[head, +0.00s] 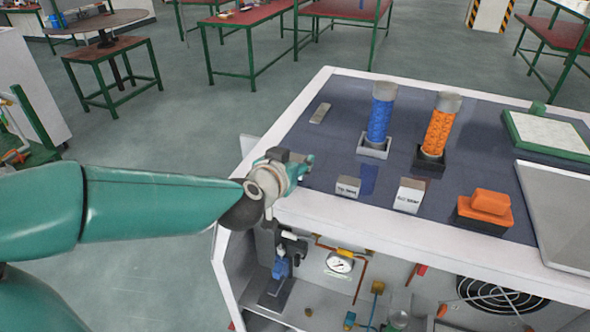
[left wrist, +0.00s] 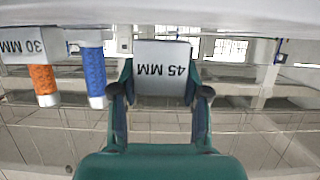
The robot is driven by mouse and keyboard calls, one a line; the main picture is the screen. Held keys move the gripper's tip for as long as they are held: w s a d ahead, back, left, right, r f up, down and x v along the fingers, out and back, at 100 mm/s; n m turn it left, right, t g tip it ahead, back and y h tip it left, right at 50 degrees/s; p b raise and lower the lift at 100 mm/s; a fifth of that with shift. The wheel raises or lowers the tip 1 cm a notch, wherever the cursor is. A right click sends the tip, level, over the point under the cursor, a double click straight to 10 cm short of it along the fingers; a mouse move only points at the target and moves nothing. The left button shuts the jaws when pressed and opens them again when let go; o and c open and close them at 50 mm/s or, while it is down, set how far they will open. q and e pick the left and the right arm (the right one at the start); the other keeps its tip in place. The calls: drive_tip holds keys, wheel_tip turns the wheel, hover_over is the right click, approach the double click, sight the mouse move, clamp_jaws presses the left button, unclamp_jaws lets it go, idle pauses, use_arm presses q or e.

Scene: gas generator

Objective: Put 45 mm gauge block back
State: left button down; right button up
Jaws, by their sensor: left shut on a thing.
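My left gripper (head: 299,167) is at the near left corner of the cabinet top (head: 335,206) in the head view. In the left wrist view, which is upside down, its two fingers (left wrist: 160,92) are shut on the sides of the 45 mm gauge block (left wrist: 162,68), a pale block marked "45 MM". In the head view the hand hides most or all of that block. A "30 MM" block (left wrist: 28,46) stands to one side. Two labelled blocks, the left (head: 348,186) and right (head: 410,195), stand near the front edge. My right gripper is not in view.
A blue cylinder (head: 381,117) and an orange cylinder (head: 439,131) stand in holders behind the blocks. A flat grey piece (head: 319,113) lies at the back left. An orange item (head: 488,205) and a grey panel (head: 560,215) are to the right. Dark surface between them is clear.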

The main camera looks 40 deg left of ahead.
use_arm(q)
drive_tip(key=shift+f, duration=0.4)
drive_tip(key=shift+f, duration=0.1)
drive_tip(key=c, duration=0.6)
unclamp_jaws()
drive_tip(key=shift+r, duration=0.2)
drive_tip(key=p+v, duration=0.1)
drive_tip(key=v, duration=1.1)
drive_tip(key=shift+f, duration=0.1)
